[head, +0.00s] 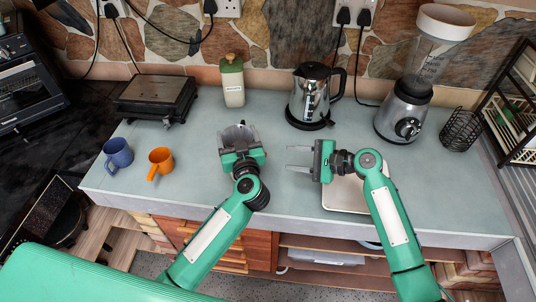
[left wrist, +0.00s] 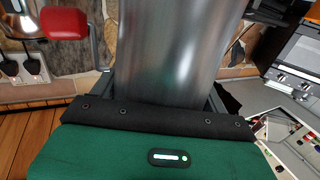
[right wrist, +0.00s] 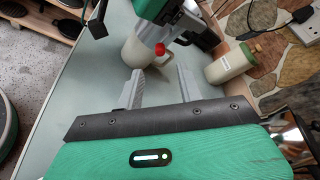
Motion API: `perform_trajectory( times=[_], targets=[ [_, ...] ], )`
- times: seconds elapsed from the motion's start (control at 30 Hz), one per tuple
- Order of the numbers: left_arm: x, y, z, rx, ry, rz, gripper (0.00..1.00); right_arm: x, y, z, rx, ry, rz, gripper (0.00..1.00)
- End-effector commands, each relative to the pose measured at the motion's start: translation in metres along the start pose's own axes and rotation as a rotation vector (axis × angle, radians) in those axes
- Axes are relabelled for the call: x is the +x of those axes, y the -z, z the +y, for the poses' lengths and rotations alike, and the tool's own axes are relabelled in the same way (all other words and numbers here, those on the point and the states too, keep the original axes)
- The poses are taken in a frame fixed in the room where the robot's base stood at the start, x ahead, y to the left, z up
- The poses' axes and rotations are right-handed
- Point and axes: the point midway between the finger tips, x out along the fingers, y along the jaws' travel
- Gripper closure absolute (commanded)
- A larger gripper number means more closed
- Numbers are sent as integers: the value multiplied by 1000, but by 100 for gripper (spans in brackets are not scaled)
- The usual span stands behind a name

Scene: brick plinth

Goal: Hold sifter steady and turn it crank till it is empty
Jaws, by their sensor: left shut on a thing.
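The sifter (head: 238,133) is a metal cylinder, mostly hidden behind my left gripper in the head view. In the left wrist view its shiny grey wall (left wrist: 175,50) fills the space between the fingers, with the red crank knob (left wrist: 65,22) at upper left. My left gripper (head: 240,143) is shut on the sifter. My right gripper (head: 299,159) is open and empty to the right of it, fingers pointing left. In the right wrist view the sifter (right wrist: 140,50) and its red knob (right wrist: 160,49) are ahead of the open fingers (right wrist: 160,84), apart from them. The sifter's contents are hidden.
A bottle (head: 232,84) and a kettle (head: 311,98) stand behind the grippers. A blender (head: 405,115) and wire holder (head: 460,131) are at right. A blue mug (head: 118,153), orange mug (head: 160,162) and grill (head: 155,97) are at left. A pale board (head: 340,196) lies under my right arm.

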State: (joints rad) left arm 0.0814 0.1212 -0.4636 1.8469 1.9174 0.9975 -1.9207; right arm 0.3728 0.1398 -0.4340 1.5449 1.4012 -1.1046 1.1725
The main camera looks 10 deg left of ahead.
Motion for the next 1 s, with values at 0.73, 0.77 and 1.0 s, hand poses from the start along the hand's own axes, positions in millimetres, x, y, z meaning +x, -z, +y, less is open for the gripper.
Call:
perform_trajectory(
  times=[0.73, 0.77, 1.0],
  targets=[
    [0, 0, 0, 0, 0, 1, 51, 86, 0, 0, -1, 0, 0, 62],
    [0, 0, 0, 0, 0, 1, 51, 86, 0, 0, -1, 0, 0, 62],
    [0, 0, 0, 0, 0, 1, 51, 86, 0, 0, -1, 0, 0, 92]
  ],
)
